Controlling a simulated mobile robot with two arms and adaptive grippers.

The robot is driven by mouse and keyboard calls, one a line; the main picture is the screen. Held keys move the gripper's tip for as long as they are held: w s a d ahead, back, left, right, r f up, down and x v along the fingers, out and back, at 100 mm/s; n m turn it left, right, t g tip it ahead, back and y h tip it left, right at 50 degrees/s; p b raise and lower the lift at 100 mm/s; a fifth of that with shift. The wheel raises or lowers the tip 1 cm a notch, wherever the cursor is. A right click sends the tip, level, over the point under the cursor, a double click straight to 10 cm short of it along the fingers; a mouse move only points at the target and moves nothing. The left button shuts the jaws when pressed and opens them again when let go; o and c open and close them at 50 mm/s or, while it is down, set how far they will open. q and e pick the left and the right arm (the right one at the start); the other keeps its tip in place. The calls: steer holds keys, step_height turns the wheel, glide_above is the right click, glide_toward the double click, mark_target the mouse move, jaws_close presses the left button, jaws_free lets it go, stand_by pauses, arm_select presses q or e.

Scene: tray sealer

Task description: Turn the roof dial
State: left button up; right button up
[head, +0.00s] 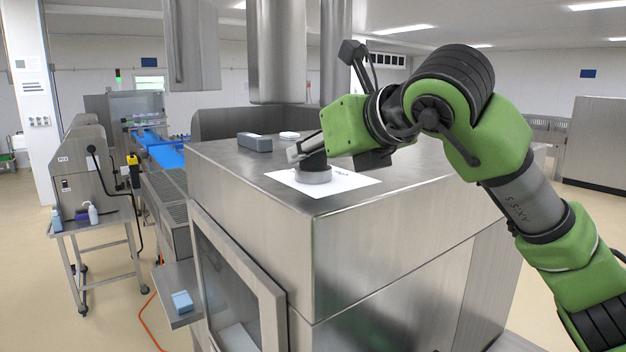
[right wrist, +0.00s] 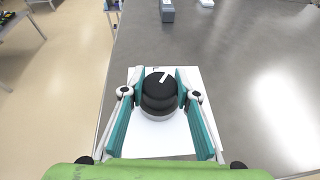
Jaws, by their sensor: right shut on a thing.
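The roof dial (head: 314,172) is a dark round knob on a grey base, standing on a white plate (head: 352,181) on top of the steel machine. In the right wrist view the dial (right wrist: 159,92) is black with a white pointer mark that points up and slightly right. My right gripper (right wrist: 160,88) is shut on the dial, with a teal-padded finger on either side of it. In the head view the right gripper (head: 310,152) reaches the dial from the right and hides part of it. My left gripper is in neither view.
A grey box (head: 254,142) and a small white item (head: 289,135) lie on the steel roof (head: 228,155) behind the dial. Steel columns rise behind the machine. A side table (head: 92,221) stands at the left. The roof right of the plate is clear in the wrist view.

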steer(key=m+t+h+b, duration=0.1)
steer(key=m+h+b, duration=0.2)
steer(key=h+b, duration=0.1)
steer(key=shift+f+m+t, duration=0.15)
steer(key=shift+m+t, duration=0.15)
steer(key=shift+t, duration=0.1)
steer(key=m+h+b, duration=0.2)
steer(key=h, duration=0.1)
steer(key=shift+m, duration=0.4)
steer(key=m+h, duration=0.2)
steer(key=h, duration=0.1)
steer(key=shift+r, duration=0.25)
steer(key=shift+m+g+h, duration=0.5)
steer(key=shift+m+h, duration=0.9)
steer(key=shift+f, duration=0.1)
steer(key=o, duration=1.1)
